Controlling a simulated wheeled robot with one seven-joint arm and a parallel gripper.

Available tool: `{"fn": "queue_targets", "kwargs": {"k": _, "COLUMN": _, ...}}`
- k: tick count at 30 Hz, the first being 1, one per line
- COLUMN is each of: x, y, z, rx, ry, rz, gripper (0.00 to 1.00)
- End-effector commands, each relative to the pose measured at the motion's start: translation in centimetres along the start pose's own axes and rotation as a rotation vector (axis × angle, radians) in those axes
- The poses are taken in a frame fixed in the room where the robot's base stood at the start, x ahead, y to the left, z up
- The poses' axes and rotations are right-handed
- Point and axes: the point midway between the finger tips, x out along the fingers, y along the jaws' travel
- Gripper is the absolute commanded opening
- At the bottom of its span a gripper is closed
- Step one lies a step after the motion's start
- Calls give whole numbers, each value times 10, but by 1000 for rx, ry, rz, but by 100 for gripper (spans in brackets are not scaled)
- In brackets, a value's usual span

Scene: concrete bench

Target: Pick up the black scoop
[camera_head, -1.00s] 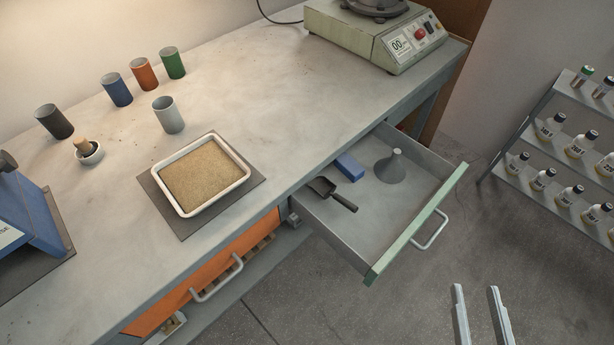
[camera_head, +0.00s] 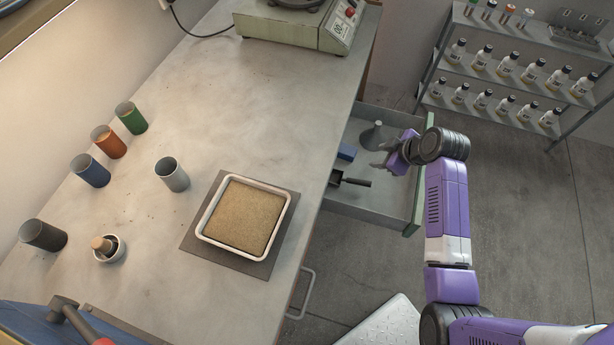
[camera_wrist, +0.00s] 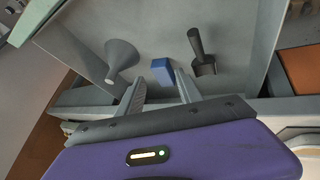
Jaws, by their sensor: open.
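The black scoop (camera_head: 352,181) lies in the open drawer (camera_head: 372,205), its handle pointing right in the head view. In the wrist view the scoop (camera_wrist: 201,54) is at the upper right, its handle toward the top. My gripper (camera_head: 384,156) is over the drawer, above and a little beyond the scoop. In the wrist view my gripper (camera_wrist: 160,85) is open and empty, its fingers on either side of the blue block (camera_wrist: 161,71) in the picture. The scoop is to the right of the fingers there, apart from them.
A grey funnel (camera_head: 371,136) and the blue block share the drawer with the scoop. The bench holds a sand tray (camera_head: 243,218), several cups, a mortar (camera_head: 109,249) and a scale (camera_head: 295,25). A bottle rack (camera_head: 510,70) stands at the right. Floor is clear beside the drawer.

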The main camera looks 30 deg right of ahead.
Motion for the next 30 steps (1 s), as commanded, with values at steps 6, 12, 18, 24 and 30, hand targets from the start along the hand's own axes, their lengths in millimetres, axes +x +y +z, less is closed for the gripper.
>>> {"fn": "queue_targets", "kwargs": {"k": 6, "x": 3, "y": -49, "z": 20, "rx": -174, "ry": -39, "rz": -197, "gripper": 42}}
{"fn": "queue_targets", "kwargs": {"k": 12, "x": 11, "y": -55, "z": 22, "rx": -226, "ry": -39, "rz": -216, "gripper": 42}}
{"fn": "queue_targets", "kwargs": {"k": 18, "x": 30, "y": -59, "z": 22, "rx": -225, "ry": -39, "rz": -215, "gripper": 42}}
{"fn": "queue_targets", "kwargs": {"k": 24, "x": 53, "y": -66, "z": 21, "rx": -223, "ry": -40, "rz": -216, "gripper": 42}}
{"fn": "queue_targets", "kwargs": {"k": 30, "x": 75, "y": -70, "z": 22, "rx": -223, "ry": -40, "rz": -214, "gripper": 42}}
